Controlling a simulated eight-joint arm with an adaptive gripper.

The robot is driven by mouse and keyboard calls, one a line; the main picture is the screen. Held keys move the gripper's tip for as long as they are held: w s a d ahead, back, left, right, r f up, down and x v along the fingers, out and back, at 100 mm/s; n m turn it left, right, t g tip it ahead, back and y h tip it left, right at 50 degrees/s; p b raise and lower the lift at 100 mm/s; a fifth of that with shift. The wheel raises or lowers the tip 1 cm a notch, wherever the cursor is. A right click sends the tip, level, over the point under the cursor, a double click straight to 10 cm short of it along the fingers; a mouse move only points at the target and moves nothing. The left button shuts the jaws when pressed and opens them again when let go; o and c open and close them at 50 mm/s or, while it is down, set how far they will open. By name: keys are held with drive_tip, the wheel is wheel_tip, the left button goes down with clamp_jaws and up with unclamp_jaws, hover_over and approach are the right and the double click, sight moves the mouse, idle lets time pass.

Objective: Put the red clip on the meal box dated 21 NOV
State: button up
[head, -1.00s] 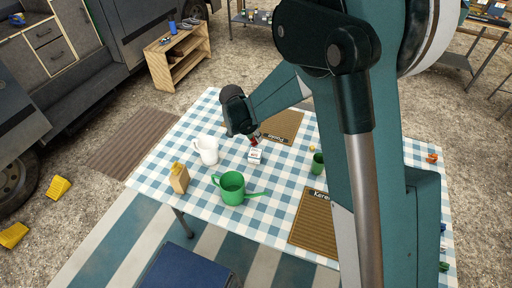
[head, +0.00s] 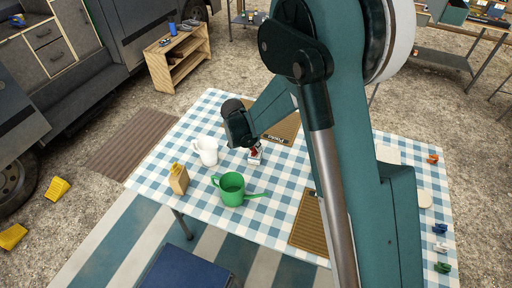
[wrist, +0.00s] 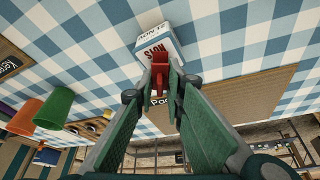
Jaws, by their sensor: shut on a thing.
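The red clip (wrist: 177,68) is held between the fingertips of my gripper (wrist: 169,72) in the wrist view. A small white meal box with a blue side (wrist: 157,45) is just beyond the clip. Its print is upside down and seems to read 21 NOV. The clip's far end overlaps the box's near edge in this view; I cannot tell whether it grips it. In the head view my gripper (head: 250,143) is low over the table, with the red clip (head: 254,150) at the white box (head: 255,159).
Brown mats (head: 282,126) (head: 306,222) lie behind and to the right. Orange (head: 433,160) and blue (head: 440,229) clips lie at the right edge.

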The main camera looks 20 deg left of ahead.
drive_tip(key=shift+f, duration=0.2)
drive_tip(key=o, duration=0.7)
drive_tip(key=shift+r, duration=0.1)
drive_tip(key=p+v, duration=0.1)
drive_tip(key=v, duration=1.1)
drive_tip(key=shift+s, duration=0.1)
drive_tip(key=shift+d, duration=0.1)
idle(0.7)
